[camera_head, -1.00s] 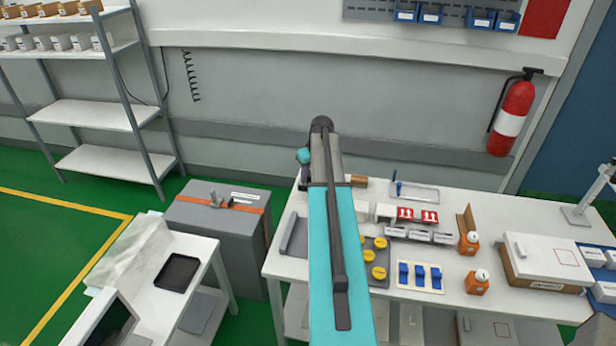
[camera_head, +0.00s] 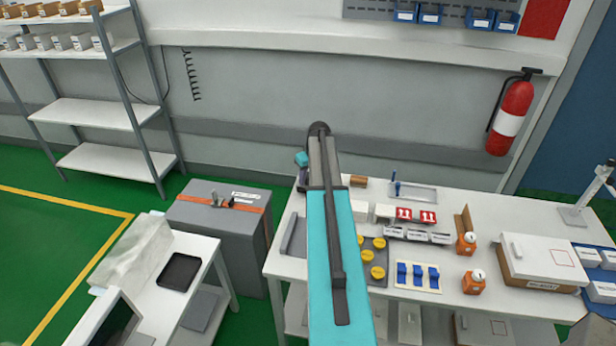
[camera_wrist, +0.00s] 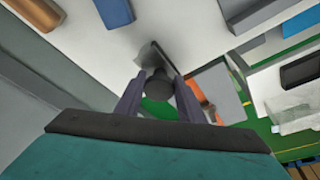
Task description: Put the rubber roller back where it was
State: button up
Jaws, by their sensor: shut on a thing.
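In the wrist view, my gripper (camera_wrist: 158,98) is shut on a dark, round-ended thing, which I take to be the rubber roller (camera_wrist: 157,86). A thin dark grey part shows just beyond it, and I cannot tell whether it belongs to the roller. The held thing is over the left, far end of the white table (camera_wrist: 190,35); its height above the top is unclear. In the head view, my arm hides most of the gripper and the roller.
A wooden block (camera_head: 358,181) and a shallow metal tray (camera_head: 415,196) lie at the table's back. A grey bracket-like holder (camera_head: 293,236) is at its left edge. A grey case with an orange strap (camera_head: 222,205) stands left of the table. Yellow knobs (camera_head: 378,258) and blue clips (camera_head: 418,273) are nearer.

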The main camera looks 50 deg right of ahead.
jog(key=shift+f, duration=0.45)
jog(key=shift+f, duration=0.1)
jog(key=o, duration=0.9)
jog(key=shift+o, duration=0.2)
jog(key=shift+p, duration=0.3)
jog(key=b+v, duration=0.3)
jog(key=v, duration=0.1)
jog(key=shift+s+r+b, duration=0.15)
jog(key=shift+r+b, duration=0.15)
jog(key=shift+b, duration=0.05)
jog(key=b+v, duration=0.2)
jog(key=v, duration=0.7)
jog(key=shift+a, duration=0.15)
